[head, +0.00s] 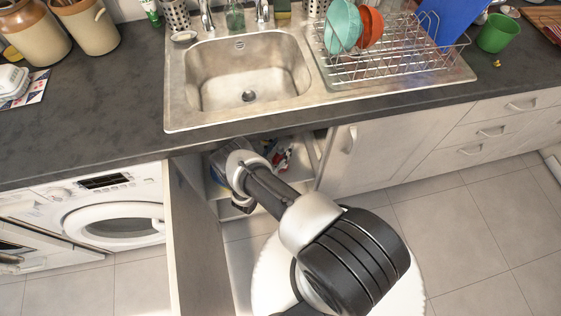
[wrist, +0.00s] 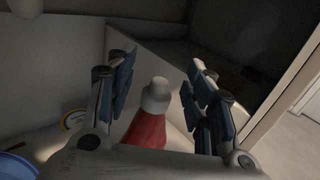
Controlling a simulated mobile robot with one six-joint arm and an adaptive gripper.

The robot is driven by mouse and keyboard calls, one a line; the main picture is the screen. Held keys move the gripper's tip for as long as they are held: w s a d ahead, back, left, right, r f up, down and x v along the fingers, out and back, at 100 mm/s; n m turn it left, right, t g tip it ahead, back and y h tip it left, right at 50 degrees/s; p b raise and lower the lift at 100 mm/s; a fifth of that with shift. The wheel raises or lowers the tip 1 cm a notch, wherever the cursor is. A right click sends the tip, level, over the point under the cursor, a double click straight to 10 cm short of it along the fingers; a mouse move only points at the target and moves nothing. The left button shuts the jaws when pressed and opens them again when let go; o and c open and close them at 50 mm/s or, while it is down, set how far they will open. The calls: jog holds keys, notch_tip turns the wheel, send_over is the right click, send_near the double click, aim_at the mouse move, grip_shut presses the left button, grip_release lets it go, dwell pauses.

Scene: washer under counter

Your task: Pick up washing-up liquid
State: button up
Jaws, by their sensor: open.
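In the wrist view, a red bottle with a pale grey cap (wrist: 148,125) stands inside the cupboard. No label is readable, so I cannot tell for certain that it is the washing-up liquid. My gripper (wrist: 162,68) is open, with one finger on each side of the bottle. The bottle's cap and upper body show between the fingers, and no contact is visible. The bottle's lower part is hidden behind my gripper's body. In the head view my arm reaches into the open cupboard under the sink, and its fingers are hidden there.
An open cupboard door (head: 195,245) stands left of my arm, beside the washing machine (head: 120,215). The counter edge and sink (head: 250,75) lie above. In the wrist view, a blue rounded thing (wrist: 15,166) and a round yellow-rimmed item (wrist: 74,120) are at the left.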

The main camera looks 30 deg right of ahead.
jog(key=shift+c, duration=0.5)
grip_shut()
dwell(0.4)
